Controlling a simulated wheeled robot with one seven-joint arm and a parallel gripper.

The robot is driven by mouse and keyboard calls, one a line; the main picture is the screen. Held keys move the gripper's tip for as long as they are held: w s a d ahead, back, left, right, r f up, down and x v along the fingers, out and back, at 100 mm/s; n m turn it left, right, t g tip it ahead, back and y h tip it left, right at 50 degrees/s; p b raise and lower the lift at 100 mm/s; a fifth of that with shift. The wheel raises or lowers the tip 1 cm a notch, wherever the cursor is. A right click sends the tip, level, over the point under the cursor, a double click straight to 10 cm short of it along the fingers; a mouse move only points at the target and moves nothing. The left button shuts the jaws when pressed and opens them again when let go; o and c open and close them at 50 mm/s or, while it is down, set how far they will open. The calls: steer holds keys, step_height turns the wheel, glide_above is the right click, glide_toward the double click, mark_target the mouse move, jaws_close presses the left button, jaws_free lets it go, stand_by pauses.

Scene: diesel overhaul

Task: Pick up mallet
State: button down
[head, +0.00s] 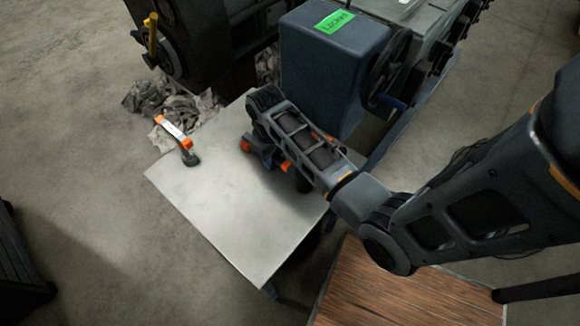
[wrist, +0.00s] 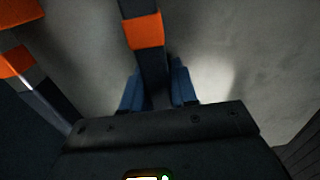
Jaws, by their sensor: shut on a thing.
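My gripper (wrist: 157,90) is shut on a dark bar (wrist: 151,65) with an orange band, which stands between its two blue fingers in the wrist view. I cannot tell from the visible part whether this bar is the mallet's handle. A second dark bar with an orange band (wrist: 14,62) lies to its left, outside the fingers. In the head view my gripper is low over the metal table (head: 225,225), partly hidden by my arm. Orange and dark parts (head: 246,146) show beside it. Another tool (head: 175,130), orange and white with a black end, lies near the table's left corner.
Grey rags (head: 165,100) lie beyond the table's far left edge. A blue machine housing (head: 325,65) with a green label stands close behind the table. A wooden-topped surface (head: 400,290) is at the lower right. The table's front left half is clear.

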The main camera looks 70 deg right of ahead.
steer(key=shift+r, duration=0.1)
stand_by(0.3)
steer(key=shift+r, duration=0.6)
step_height(320, 180, up, 3)
steer(key=shift+w+f, duration=0.1)
steer(key=s+d+r, duration=0.1)
steer(key=d+r, duration=0.1)
steer(key=d, duration=0.1)
steer(key=s+d+r, duration=0.1)
steer(key=d+r, duration=0.1)
steer(key=d, duration=0.2)
steer(key=s+d+r+b, duration=0.1)
steer(key=d+r, duration=0.2)
steer(key=d, duration=0.1)
steer(key=shift+s+d, duration=0.1)
steer(key=shift+s, duration=0.1)
steer(key=c, duration=1.4)
jaws_free()
jaws_close()
